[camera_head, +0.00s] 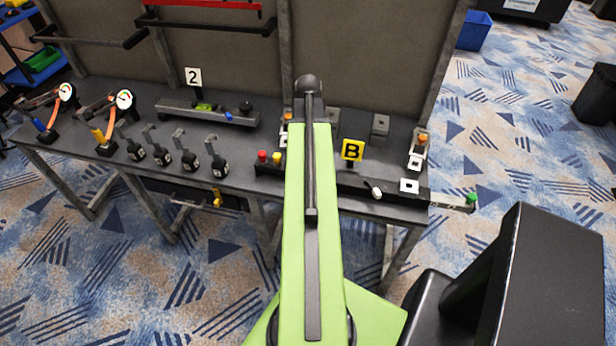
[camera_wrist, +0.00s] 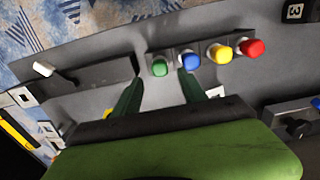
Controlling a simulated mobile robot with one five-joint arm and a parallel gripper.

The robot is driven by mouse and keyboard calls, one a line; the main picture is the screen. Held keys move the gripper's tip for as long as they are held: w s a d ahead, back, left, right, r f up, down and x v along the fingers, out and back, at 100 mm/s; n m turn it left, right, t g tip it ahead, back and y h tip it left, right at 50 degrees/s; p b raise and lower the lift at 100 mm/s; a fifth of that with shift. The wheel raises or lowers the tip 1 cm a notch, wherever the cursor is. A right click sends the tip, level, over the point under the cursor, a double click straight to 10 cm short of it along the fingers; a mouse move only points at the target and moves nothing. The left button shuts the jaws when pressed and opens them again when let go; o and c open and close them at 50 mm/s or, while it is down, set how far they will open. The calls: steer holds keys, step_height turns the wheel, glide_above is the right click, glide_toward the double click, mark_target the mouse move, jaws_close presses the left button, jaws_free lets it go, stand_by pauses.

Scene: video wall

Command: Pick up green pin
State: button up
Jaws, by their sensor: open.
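The green pin (camera_wrist: 159,67) is a short round-topped peg in a dark holder, at the end of a row with a blue pin (camera_wrist: 189,62), a yellow pin (camera_wrist: 219,52) and a red pin (camera_wrist: 250,48). My gripper (camera_wrist: 159,76) is open in the wrist view. Its two dark green fingers point toward the row, one on each side of the green pin; the right fingertip lies close to the blue pin. I cannot tell whether either finger touches. In the head view my arm hides the gripper and this green pin; the red pin (camera_head: 262,155) and yellow pin (camera_head: 277,158) show left of it.
The grey workbench (camera_head: 235,180) carries gauges, levers and a yellow B sign (camera_head: 352,150). Another green-topped knob (camera_head: 471,198) sits at the end of a bar at the right. A white-tipped lever (camera_wrist: 43,69) lies left of the row in the wrist view.

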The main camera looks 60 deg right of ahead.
steer(key=f+b, duration=0.1)
steer(key=f, duration=0.1)
steer(key=f+b, duration=0.4)
steer(key=shift+a, duration=0.25)
steer(key=shift+r, duration=0.1)
steer(key=shift+c, duration=0.2)
jaws_close()
